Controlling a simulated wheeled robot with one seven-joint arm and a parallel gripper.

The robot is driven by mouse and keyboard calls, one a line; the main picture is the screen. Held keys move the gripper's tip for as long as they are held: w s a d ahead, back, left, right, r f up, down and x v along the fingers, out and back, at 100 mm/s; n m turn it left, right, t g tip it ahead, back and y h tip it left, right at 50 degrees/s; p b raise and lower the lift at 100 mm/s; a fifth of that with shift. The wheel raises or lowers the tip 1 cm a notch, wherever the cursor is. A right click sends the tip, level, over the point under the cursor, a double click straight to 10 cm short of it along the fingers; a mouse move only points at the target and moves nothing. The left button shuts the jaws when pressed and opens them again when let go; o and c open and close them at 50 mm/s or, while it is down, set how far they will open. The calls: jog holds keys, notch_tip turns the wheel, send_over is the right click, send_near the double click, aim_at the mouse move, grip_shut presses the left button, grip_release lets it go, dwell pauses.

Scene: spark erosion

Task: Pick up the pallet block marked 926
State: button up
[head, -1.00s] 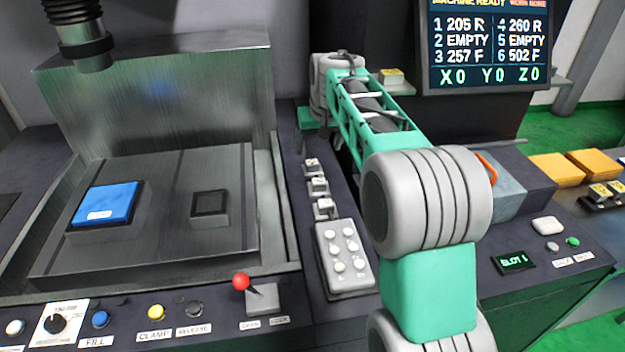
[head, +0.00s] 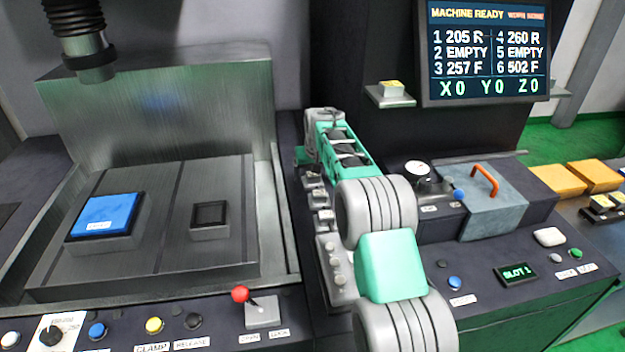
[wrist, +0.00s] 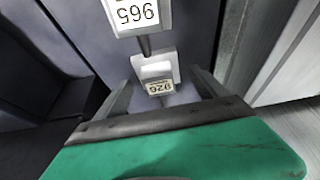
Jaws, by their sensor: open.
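The block marked 926 (wrist: 158,88) is a small pale block with its label facing up in the wrist view. My gripper (wrist: 164,78) is open, with one grey finger on each side of this block. I cannot tell whether the fingers touch it. A larger-looking white label (wrist: 136,14), upside down and reading about 965, is on another block at the top edge of the wrist view. In the head view, my gripper end is at the back of a row of small grey blocks (head: 323,217); their markings are too small to read there.
The machine tank with a blue block (head: 104,216) and a dark-topped block (head: 209,216) is at left. A red-knobbed lever (head: 241,294) stands at front. A blue-grey box with an orange handle (head: 486,178) is at right.

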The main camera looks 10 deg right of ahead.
jog(key=c, duration=1.8)
jog(key=shift+r, duration=0.1)
